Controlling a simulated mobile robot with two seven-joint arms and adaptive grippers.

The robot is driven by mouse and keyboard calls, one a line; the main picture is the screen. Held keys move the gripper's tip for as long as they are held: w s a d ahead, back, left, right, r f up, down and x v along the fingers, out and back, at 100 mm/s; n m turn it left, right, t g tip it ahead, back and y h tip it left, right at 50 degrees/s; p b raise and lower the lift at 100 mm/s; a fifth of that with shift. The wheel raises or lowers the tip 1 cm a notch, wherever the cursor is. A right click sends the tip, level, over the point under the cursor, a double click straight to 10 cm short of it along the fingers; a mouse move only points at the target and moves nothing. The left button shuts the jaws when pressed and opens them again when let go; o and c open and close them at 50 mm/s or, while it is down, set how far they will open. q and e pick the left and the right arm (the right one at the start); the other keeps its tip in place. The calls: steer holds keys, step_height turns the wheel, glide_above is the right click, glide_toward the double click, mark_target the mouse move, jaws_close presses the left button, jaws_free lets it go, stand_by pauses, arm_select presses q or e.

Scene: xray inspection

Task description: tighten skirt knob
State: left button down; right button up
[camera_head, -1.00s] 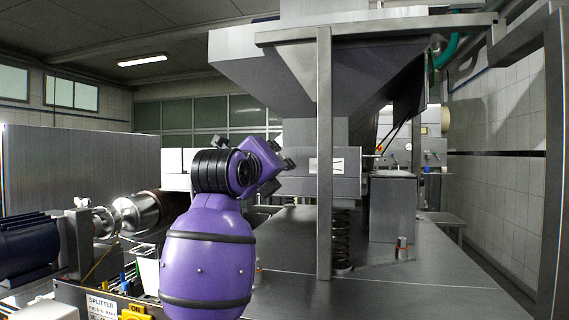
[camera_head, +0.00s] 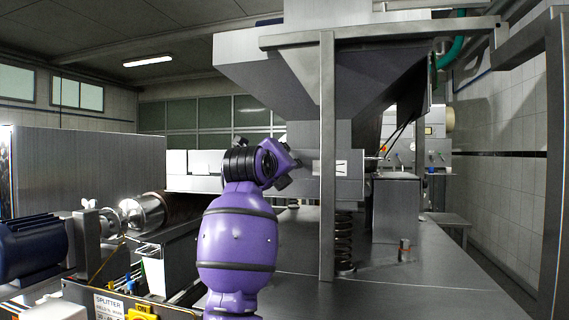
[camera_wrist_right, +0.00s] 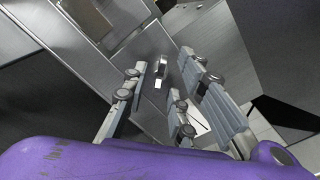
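My right gripper (camera_head: 292,170) is at the left face of the grey metal box (camera_head: 348,186) under the hopper, beside a steel post. In the right wrist view my right gripper's grey fingers (camera_wrist_right: 155,95) stand apart with a gap between them. A small bright metal fitting (camera_wrist_right: 160,68) shows beyond that gap, on or near a grey metal surface. I cannot tell whether it is the skirt knob, or whether a finger touches it. In the head view no skirt knob can be made out by the gripper. My left gripper is not in view.
The steel post (camera_head: 327,220) stands just right of my right gripper. The hopper (camera_head: 350,75) overhangs it. A coil spring (camera_head: 344,240) stands below the box. The grey deck (camera_head: 430,285) is mostly clear. A motor (camera_head: 35,248) and steel roller (camera_head: 145,212) are at left.

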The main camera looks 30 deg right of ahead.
jaws_close()
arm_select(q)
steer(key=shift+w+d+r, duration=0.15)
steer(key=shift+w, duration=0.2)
